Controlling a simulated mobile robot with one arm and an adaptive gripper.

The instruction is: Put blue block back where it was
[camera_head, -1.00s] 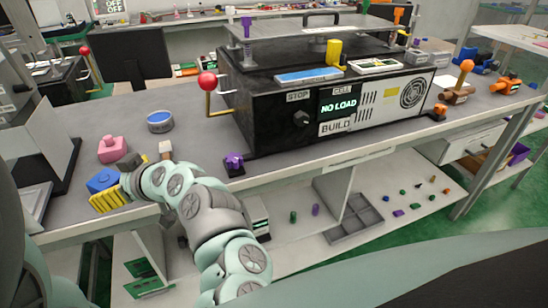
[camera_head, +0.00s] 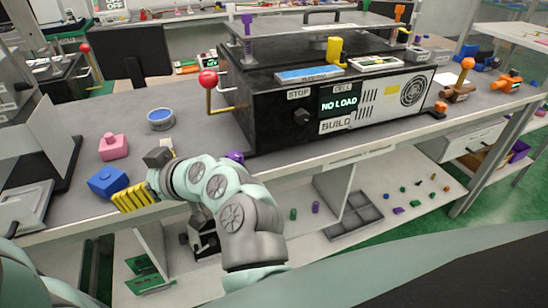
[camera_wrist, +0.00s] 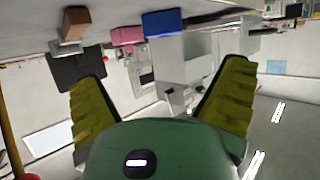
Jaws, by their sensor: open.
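The blue block (camera_head: 107,181), with a knob-like top, sits on the grey bench near its front left edge. It also shows in the wrist view (camera_wrist: 162,23), where the scene is upside down. My gripper (camera_head: 132,197) has yellow fingers and is just right of the blue block, close to the bench's front edge. The head view does not settle whether they touch. In the wrist view my gripper (camera_wrist: 160,75) has its fingers spread wide with nothing between them, and the block lies beyond the tips.
A pink block (camera_head: 113,147) sits behind the blue one, and a round blue-topped tin (camera_head: 160,119) farther back. A grey angled fixture (camera_head: 45,150) stands to the left. The black machine (camera_head: 290,115) with a red-ball lever (camera_head: 208,79) fills the middle of the bench.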

